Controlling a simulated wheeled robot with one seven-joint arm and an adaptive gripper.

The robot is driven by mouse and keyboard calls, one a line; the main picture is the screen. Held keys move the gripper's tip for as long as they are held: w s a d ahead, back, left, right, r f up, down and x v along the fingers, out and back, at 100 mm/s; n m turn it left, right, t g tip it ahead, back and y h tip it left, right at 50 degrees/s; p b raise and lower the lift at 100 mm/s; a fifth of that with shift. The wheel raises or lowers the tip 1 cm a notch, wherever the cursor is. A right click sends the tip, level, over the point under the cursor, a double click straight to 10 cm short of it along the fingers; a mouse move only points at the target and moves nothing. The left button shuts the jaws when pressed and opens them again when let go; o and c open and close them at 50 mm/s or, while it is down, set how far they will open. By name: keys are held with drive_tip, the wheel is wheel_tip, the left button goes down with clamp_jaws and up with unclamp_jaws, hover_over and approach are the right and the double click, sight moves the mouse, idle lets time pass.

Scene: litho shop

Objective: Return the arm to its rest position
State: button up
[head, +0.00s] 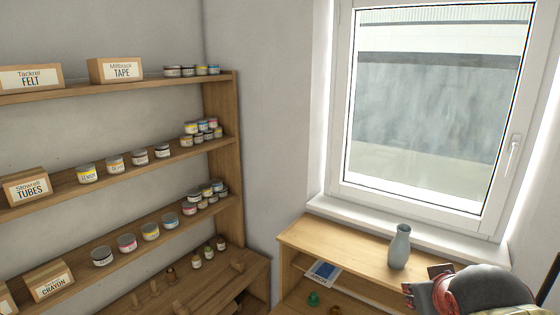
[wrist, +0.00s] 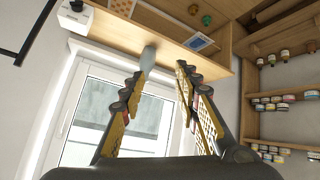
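My gripper (wrist: 162,74) shows in the wrist view with its two yellow and black fingers spread apart. It is open, and I see nothing held between the fingers. A blue-grey vase (wrist: 148,60) shows beyond the left fingertip; I cannot tell how far apart they are. In the head view the vase (head: 399,247) stands upright on the low wooden cabinet (head: 330,238) under the window. A dark rounded part of my arm (head: 485,288) is at the lower right there, to the right of the vase. My fingertips are not clear in the head view.
A window (head: 435,110) with a sill is behind the cabinet. Wall shelves (head: 110,175) on the left hold several jars and labelled boxes. A blue booklet (head: 323,271) and a green object (head: 313,299) are lower in the cabinet. A white box (wrist: 92,20) shows in the wrist view.

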drive_tip(key=s+a+f+g+y, duration=0.3)
drive_tip(key=s+a+f, duration=0.75)
drive_tip(key=s, duration=0.35)
wheel_tip(320, 180, down, 25)
drive_tip(key=w+b, duration=0.1)
drive_tip(key=b, duration=2.5)
drive_tip(key=shift+a+f+n, duration=0.15)
drive_tip(key=shift+f+n, duration=0.05)
drive_tip(key=shift+n, duration=0.1)
